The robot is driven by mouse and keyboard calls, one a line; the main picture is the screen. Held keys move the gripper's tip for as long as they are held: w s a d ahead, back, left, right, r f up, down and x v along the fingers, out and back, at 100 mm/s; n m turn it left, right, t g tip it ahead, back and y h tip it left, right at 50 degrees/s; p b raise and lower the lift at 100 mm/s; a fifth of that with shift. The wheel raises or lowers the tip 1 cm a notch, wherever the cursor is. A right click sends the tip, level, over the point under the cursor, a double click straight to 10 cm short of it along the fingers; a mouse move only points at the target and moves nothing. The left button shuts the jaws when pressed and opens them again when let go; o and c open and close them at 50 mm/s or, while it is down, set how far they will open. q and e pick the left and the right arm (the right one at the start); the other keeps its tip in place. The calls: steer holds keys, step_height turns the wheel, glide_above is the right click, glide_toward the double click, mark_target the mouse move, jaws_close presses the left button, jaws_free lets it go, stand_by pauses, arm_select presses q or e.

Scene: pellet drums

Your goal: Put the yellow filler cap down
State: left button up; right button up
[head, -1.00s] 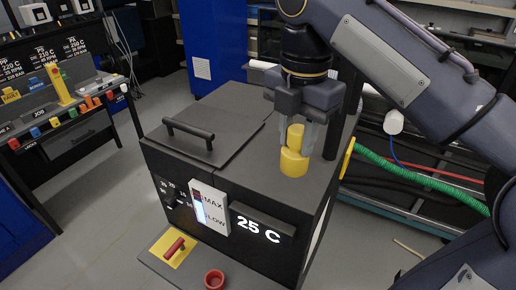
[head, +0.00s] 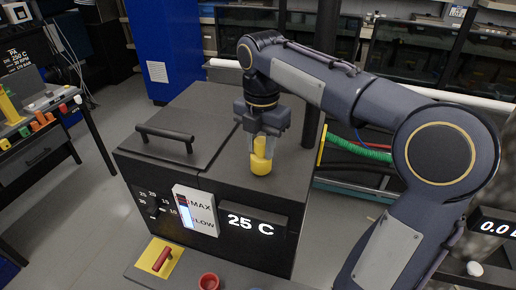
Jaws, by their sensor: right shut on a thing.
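The yellow filler cap (head: 261,160) is at the top right of the dark box-shaped machine (head: 290,185), in the head view. My right gripper (head: 262,148) points straight down and its fingers are shut on the cap's narrower upper part. The cap is upright, with its wide lower part at or very near the machine's top. I cannot tell if it touches. Any opening under the cap is hidden. My left gripper is not in view.
The machine has a lid with a black handle (head: 165,138), a MAX/LOW gauge (head: 195,210) and a 25 C display (head: 253,224). A red lever (head: 163,258) and a red cup (head: 209,281) are in front. A green hose (head: 360,150) runs at right.

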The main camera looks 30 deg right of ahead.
steer(key=shift+s+d, duration=0.1)
steer(key=shift+s, duration=0.05)
steer(key=shift+w+d+f, duration=0.25)
steer(key=shift+w+f, duration=0.05)
steer(key=shift+w, duration=0.2)
steer(key=o, duration=0.7)
steer(key=shift+o, duration=1.4)
steer(key=shift+s+a+r, duration=0.15)
steer(key=shift+s, duration=0.1)
steer(key=shift+w, duration=0.15)
step_height(320, 180, up, 12)
